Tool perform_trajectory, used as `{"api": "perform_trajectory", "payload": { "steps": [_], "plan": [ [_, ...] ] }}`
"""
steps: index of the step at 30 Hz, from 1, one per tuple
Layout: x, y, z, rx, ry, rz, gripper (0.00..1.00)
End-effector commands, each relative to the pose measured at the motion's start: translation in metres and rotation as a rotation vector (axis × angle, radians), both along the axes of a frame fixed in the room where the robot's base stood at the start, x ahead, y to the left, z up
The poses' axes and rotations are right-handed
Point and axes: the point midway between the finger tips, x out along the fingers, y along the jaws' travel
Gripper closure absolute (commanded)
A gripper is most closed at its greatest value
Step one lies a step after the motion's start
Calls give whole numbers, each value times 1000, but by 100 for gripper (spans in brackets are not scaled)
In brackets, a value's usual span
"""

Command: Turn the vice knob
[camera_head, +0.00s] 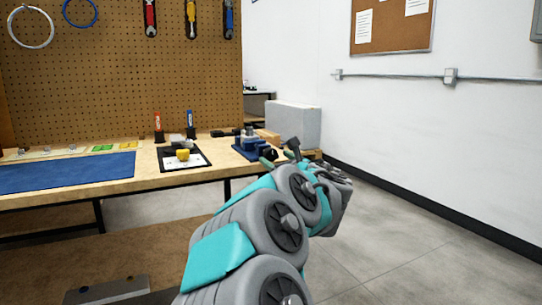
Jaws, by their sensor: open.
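The blue vice (246,146) stands at the right end of the wooden workbench, near its front edge. Small dark parts show at its right side, close to my gripper. I cannot clearly make out the knob among them. My gripper (284,154) is at the end of my bent arm, just right of the vice at about bench-top height. It is open, with nothing seen between its fingers. My own arm partly hides it, and I cannot tell whether it touches the vice.
A black-edged tray (196,164) with a yellow object (183,155) lies left of the vice. A blue mat (65,172) covers the bench's left part. A grey box (293,124) stands behind the gripper. The floor to the right (430,240) is clear.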

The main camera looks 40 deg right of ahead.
Motion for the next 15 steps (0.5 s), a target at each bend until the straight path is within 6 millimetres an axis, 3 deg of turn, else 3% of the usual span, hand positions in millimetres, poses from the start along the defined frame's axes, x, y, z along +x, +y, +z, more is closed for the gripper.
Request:
{"api": "perform_trajectory", "payload": {
  "steps": [6,15],
  "plan": [
    [30,-7,0,2,-2,3,19],
    [43,-11,2,-1,-3,0,19]
  ]
}}
